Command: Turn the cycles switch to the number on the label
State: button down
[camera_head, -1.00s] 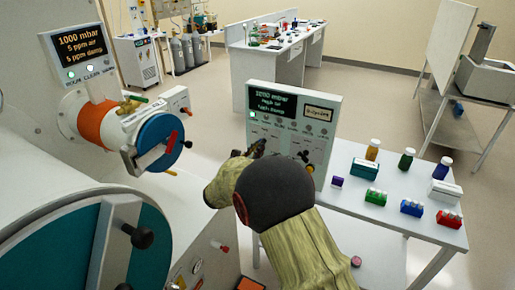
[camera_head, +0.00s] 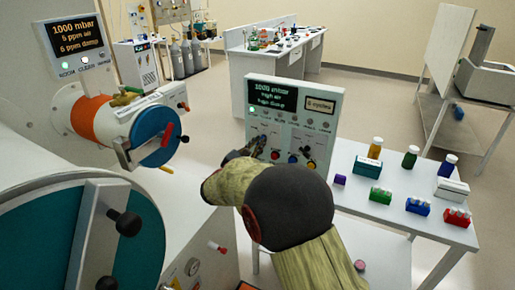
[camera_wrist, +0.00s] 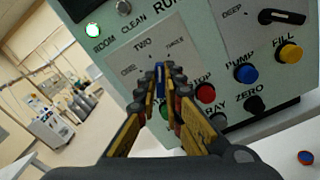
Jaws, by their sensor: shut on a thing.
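The control panel (camera_head: 293,116) stands upright at the near end of the white table. Its upper right carries a small label (camera_head: 320,103) that reads as a number and "cycles"; the digit is too small to be sure of. In the wrist view, a switch plate (camera_wrist: 128,60) bears the word TWO at its top, with smaller words either side. My gripper (camera_wrist: 160,76) is shut on the narrow blue knob of the cycles switch (camera_wrist: 160,80), below TWO. Its fingers cover much of the dial. In the head view my gripper (camera_head: 252,147) meets the panel's left half.
A black-handled DEEP switch (camera_wrist: 282,17) and blue PUMP (camera_wrist: 245,74), yellow FILL (camera_wrist: 291,53) and black ZERO (camera_wrist: 255,104) buttons sit close right. Bottles and coloured vial racks (camera_head: 417,207) stand on the table.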

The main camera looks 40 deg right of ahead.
jog(key=c, duration=1.9)
grip_release()
jog(key=v, duration=1.2)
jog(key=shift+f, duration=0.1)
